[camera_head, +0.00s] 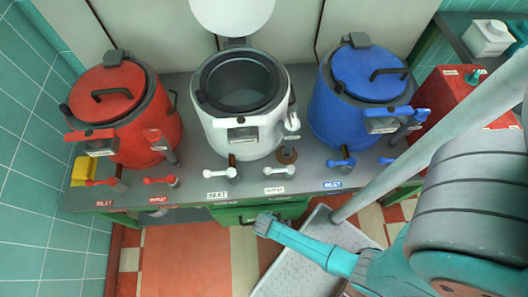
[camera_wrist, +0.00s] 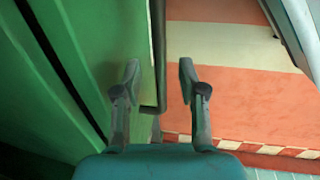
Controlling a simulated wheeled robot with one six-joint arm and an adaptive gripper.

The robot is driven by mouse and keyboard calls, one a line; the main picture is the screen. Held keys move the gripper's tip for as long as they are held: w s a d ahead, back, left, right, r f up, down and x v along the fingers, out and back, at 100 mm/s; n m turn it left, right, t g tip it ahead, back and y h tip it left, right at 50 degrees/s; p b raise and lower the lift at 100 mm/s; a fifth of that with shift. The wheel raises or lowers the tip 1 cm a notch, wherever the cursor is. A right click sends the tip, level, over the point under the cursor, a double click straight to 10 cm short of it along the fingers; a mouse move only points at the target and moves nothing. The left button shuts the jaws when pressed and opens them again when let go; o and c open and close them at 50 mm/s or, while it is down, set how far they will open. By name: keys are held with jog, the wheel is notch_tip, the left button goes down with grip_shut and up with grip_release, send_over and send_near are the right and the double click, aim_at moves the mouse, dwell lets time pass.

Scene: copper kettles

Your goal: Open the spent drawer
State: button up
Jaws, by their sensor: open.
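A green drawer front (camera_head: 228,215) shows under the counter, below the white kettle; no readable label on it shows. In the wrist view a green panel (camera_wrist: 90,50) fills the left side, with a dark bar handle (camera_wrist: 158,50) standing off it. My gripper (camera_head: 266,222) is beside the green front in the head view. In the wrist view my gripper (camera_wrist: 159,75) is open, with one finger on each side of the bar in the picture. I cannot tell whether either finger touches it. The drawer looks shut, though my gripper hides part of it.
A red kettle (camera_head: 140,124), a white open kettle (camera_head: 240,140) and a blue kettle (camera_head: 340,115) stand on the grey counter (camera_head: 200,190), with several valve handles along its front edge. A pale speckled tray or platform (camera_head: 300,275) is below my gripper. Checked floor shows at left.

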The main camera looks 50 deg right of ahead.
jog(key=shift+w+d+f, duration=0.1)
jog(key=shift+f, duration=0.5)
jog(key=shift+w+d+f, duration=0.1)
jog(key=shift+f, duration=0.5)
grip_shut()
